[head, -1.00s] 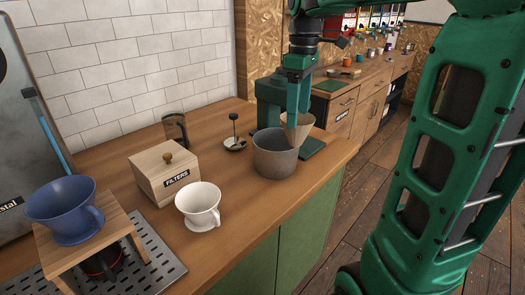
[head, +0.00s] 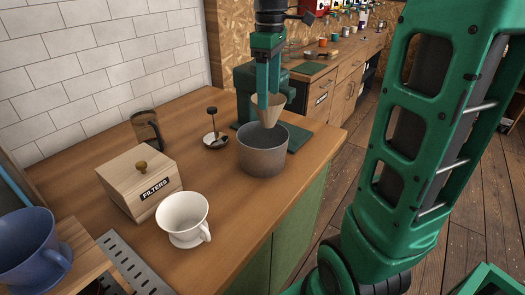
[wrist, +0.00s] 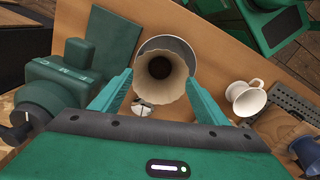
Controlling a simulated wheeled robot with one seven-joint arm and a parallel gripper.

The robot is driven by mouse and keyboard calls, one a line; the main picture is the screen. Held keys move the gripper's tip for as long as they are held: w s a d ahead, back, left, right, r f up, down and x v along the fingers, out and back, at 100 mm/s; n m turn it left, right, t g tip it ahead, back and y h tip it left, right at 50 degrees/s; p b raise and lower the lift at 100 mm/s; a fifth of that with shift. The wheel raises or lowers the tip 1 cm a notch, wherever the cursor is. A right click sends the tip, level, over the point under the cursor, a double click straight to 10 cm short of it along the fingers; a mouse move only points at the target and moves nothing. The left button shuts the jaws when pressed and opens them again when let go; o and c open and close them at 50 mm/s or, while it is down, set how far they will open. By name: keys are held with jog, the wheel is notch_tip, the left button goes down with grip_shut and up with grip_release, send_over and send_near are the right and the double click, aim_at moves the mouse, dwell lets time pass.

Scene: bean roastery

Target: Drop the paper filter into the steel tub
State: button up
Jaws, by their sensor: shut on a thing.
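The paper filter (head: 271,106) is a tan cone with its wide end up. My gripper (head: 264,102) is shut on it and holds it above the steel tub. The steel tub (head: 262,156) is a round grey pot standing on the wooden counter. The filter's lower tip overlaps the tub's mouth in the head view; I cannot tell if it is below the rim. In the wrist view the filter (wrist: 161,72) sits between my fingers, and the tub's rim (wrist: 183,45) shows behind it.
A wooden box (head: 139,183) labelled FILTERS and a white dripper (head: 183,217) stand left of the tub. A green machine (head: 254,85) is behind it, and a small black-handled tool (head: 214,130) lies nearby. A blue dripper (head: 30,250) is at front left.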

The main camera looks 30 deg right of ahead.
jog(key=shift+f, duration=2.95)
jog(key=o, duration=1.4)
jog(key=shift+c, duration=0.2)
jog(key=shift+r, duration=0.1)
notch_tip(320, 180, up, 11)
jog(key=shift+f, duration=0.2)
